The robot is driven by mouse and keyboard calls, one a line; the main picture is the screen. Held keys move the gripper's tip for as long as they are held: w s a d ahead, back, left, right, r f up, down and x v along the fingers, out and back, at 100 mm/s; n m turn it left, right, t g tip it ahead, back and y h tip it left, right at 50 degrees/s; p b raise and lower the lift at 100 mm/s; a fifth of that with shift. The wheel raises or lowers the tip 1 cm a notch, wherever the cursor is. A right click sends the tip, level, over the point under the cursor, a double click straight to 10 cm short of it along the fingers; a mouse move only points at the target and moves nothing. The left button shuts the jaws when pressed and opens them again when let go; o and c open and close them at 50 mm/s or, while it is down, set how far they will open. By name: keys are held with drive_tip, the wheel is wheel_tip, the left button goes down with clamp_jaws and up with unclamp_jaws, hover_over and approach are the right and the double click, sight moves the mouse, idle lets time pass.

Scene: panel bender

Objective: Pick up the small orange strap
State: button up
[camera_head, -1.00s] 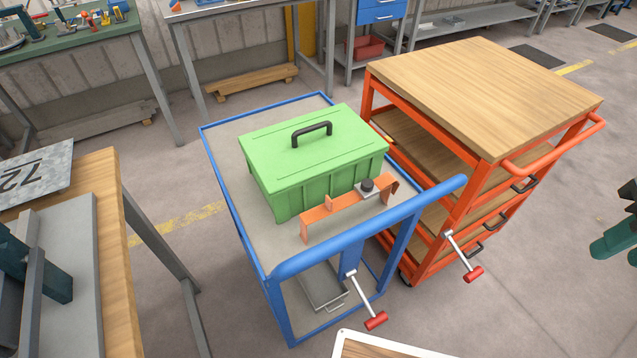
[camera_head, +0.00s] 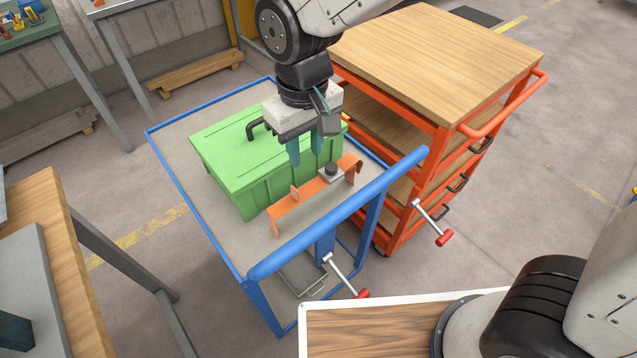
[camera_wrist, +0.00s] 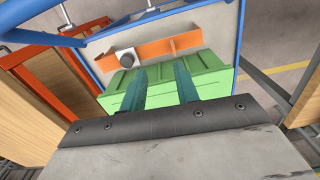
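The small orange strap (camera_head: 309,196) is a thin bracket with upturned ends. It lies on the top of the blue cart, in front of the green box (camera_head: 233,146). A grey block with a dark knob (camera_head: 332,172) sits against it near its right end. The strap also shows in the wrist view (camera_wrist: 157,49), beyond the fingertips. My gripper (camera_head: 305,160) is over the front edge of the green box, fingers pointing down, a little behind and above the strap. In the wrist view its two teal fingers (camera_wrist: 161,75) are apart with nothing between them.
The blue cart (camera_head: 187,218) has a raised blue handle (camera_head: 340,220) in front of the strap. An orange shelf cart (camera_head: 440,75) with a wooden top stands close at right. A wooden bench (camera_head: 52,250) is at left.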

sight(294, 189)
drive_tip(key=shift+s+a+f, duration=0.25)
drive_tip(key=shift+a+f, duration=0.65)
drive_tip(key=shift+a, duration=0.3)
wheel_tip(294, 189, down, 8)
drive_tip(key=shift+s+r, duration=0.1)
drive_tip(key=shift+r, duration=0.15)
clamp_jaws()
